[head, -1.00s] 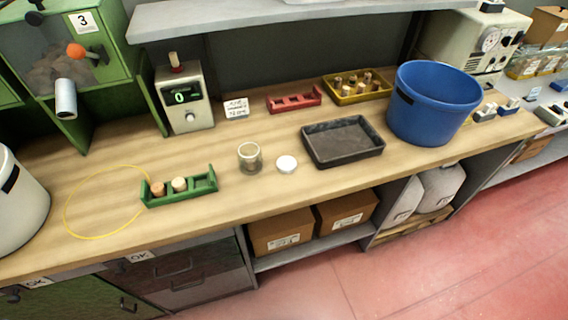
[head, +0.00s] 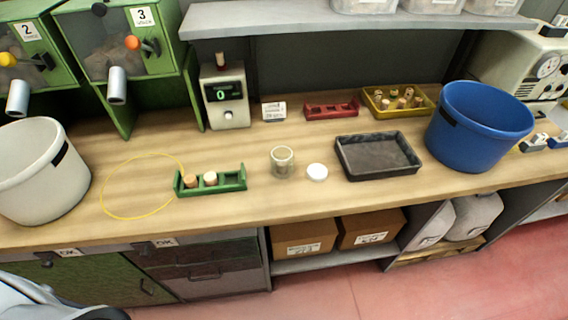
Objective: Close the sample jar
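The sample jar (head: 282,161) is a small clear jar with something tan inside. It stands upright and uncovered on the wooden bench, right of the green rack. A round white lid (head: 317,172) lies flat on the bench just right of the jar, apart from it. Neither of my grippers shows in the head view. A pale part of my own body shows at the bottom left corner.
A green rack (head: 230,187) with two corks stands left of the jar. A dark tray (head: 355,171), a blue bucket (head: 470,145) and a yellow tray (head: 375,108) of corks are to the right. A red rack (head: 331,110) stands behind. A yellow loop (head: 128,216) lies at left.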

